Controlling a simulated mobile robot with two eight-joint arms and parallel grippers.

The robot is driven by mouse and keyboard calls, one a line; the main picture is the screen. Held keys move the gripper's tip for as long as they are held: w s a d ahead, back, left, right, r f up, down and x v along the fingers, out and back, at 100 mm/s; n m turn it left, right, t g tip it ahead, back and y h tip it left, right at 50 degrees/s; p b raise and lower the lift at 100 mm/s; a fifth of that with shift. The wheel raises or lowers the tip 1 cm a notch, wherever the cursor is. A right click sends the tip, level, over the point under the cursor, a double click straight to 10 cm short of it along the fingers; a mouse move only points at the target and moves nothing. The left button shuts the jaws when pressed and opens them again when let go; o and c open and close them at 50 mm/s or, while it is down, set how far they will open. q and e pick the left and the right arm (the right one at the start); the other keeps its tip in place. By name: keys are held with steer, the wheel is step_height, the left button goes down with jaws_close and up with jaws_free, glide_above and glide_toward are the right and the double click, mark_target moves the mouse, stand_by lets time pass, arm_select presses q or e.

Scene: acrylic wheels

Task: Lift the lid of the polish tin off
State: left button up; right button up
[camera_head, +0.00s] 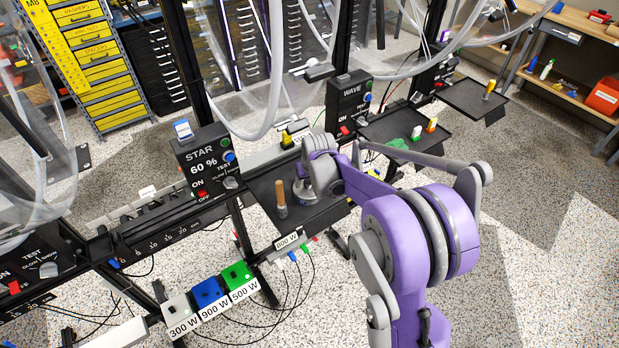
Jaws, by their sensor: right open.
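My right arm reaches in from the lower right, and its gripper (308,183) is over the black tray (262,189) in the middle. A small round grey-blue thing (304,192), which may be the polish tin, shows just below the gripper. The arm hides much of it, so I cannot make out its lid or whether the fingers touch it. The gripper is open. A wooden-handled tool (281,197) stands on the tray just left of it. My left gripper is not in view.
The black STAR control box (204,160) stands left of the tray, and the WAVE box (347,103) stands behind it. Another black tray (400,128) holds a green and a yellow item. White, blue and green switch boxes (209,292) sit below at the front left.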

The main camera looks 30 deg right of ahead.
jaws_close()
stand_by(0.7)
